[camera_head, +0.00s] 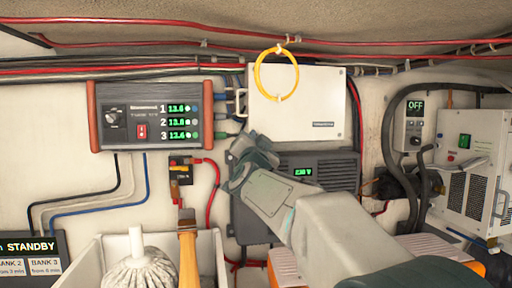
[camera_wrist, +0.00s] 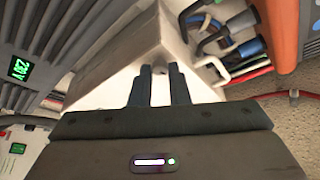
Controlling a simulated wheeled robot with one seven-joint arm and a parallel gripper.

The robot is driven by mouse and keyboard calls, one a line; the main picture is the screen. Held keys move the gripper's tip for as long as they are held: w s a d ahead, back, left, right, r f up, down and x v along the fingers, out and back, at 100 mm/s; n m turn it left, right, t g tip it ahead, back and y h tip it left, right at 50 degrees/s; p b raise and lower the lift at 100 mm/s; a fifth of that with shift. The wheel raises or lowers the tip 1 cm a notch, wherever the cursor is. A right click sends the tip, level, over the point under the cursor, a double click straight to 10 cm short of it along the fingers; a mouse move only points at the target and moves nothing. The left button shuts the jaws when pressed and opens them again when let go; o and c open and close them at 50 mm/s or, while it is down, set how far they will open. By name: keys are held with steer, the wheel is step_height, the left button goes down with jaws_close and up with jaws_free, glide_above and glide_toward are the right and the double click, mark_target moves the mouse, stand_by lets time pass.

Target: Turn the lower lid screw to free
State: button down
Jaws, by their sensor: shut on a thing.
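The white lid box (camera_head: 318,100) is mounted on the wall in the head view, with a yellow loop hanging over its upper left. My gripper (camera_head: 238,148) is at the box's lower left corner, and my arm comes up from the lower right. The lower lid screw is hidden behind my gripper in the head view. In the wrist view my gripper (camera_wrist: 160,72) has its two fingers narrowly apart against the white corner of the box (camera_wrist: 158,48), closed on the screw there. The screw itself is mostly covered by the fingertips, so its turn cannot be read.
A dark grey finned unit (camera_head: 335,172) sits just below the box. Left of it are a display panel (camera_head: 150,115) and a small switch with a red cable (camera_head: 181,170). A white bin (camera_head: 88,262) with a mop and a wooden handle (camera_head: 188,245) stands at lower left.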

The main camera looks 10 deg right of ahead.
steer(key=n+y+b, duration=0.1)
steer(key=n+b, duration=0.2)
steer(key=n+t+y+b, duration=0.1)
steer(key=n+y+b, duration=0.1)
steer(key=n+b, duration=0.1)
steer(key=n+y+b, duration=0.2)
steer(key=n+b, duration=0.1)
steer(key=n, duration=0.2)
steer(key=shift+d+f, duration=0.1)
steer(key=shift+d, duration=0.25)
steer(key=shift+r+n+y+p, duration=0.2)
steer(key=shift+n+y+p, duration=0.75)
steer(key=shift+n, duration=0.75)
steer(key=n+y+p, duration=0.1)
steer(key=n+p, duration=0.1)
steer(key=n+g+y+p, duration=0.1)
steer(key=n+p, duration=0.2)
steer(key=n+y+p, duration=0.1)
steer(key=n+p, duration=0.1)
steer(key=n, duration=0.1)
steer(key=shift+d+g+y, duration=0.2)
steer(key=shift+g+y, duration=0.1)
steer(key=shift+y, duration=0.05)
steer(key=shift+n, duration=0.4)
